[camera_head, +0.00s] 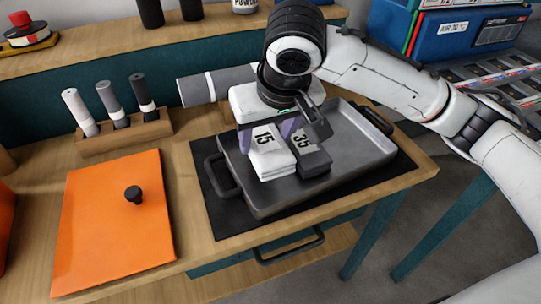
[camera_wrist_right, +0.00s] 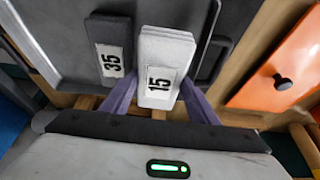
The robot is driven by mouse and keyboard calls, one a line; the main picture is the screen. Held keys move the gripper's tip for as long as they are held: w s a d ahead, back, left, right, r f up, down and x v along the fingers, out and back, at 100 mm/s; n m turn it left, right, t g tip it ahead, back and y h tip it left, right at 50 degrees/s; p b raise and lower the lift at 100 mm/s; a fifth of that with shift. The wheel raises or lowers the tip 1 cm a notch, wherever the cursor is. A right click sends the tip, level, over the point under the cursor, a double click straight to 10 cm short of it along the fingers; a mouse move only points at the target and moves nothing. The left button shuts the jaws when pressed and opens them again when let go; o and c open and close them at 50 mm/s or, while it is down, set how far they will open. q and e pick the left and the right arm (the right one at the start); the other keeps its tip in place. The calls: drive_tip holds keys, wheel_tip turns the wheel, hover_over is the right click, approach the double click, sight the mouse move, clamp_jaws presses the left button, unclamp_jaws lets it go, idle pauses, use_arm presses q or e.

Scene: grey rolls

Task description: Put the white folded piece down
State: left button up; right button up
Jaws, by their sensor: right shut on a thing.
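The white folded piece (camera_head: 270,157), marked 15, is between the purple fingers of my right gripper (camera_head: 268,135), which is shut on it. It is over the left part of the grey metal tray (camera_head: 358,155). In the right wrist view the white piece (camera_wrist_right: 165,60) stretches out from between the fingers (camera_wrist_right: 160,98). A dark folded piece (camera_head: 312,162), marked 35, lies close beside it on the right in the tray. I cannot tell whether the white piece touches the tray floor. My left gripper is not in view.
The tray has dark handles and sits on a black mat (camera_head: 232,217). An orange board (camera_head: 110,220) with a black knob (camera_head: 133,194) lies to the left. Behind it, a wooden block (camera_head: 125,138) holds three rolls. The tray's right part is free.

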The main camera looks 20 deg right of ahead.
wheel_tip(320, 180, down, 5)
drive_tip(key=shift+r+b, duration=0.1)
drive_tip(key=shift+b, duration=0.4)
drive_tip(key=o, duration=0.9)
drive_tip(key=shift+c, duration=0.2)
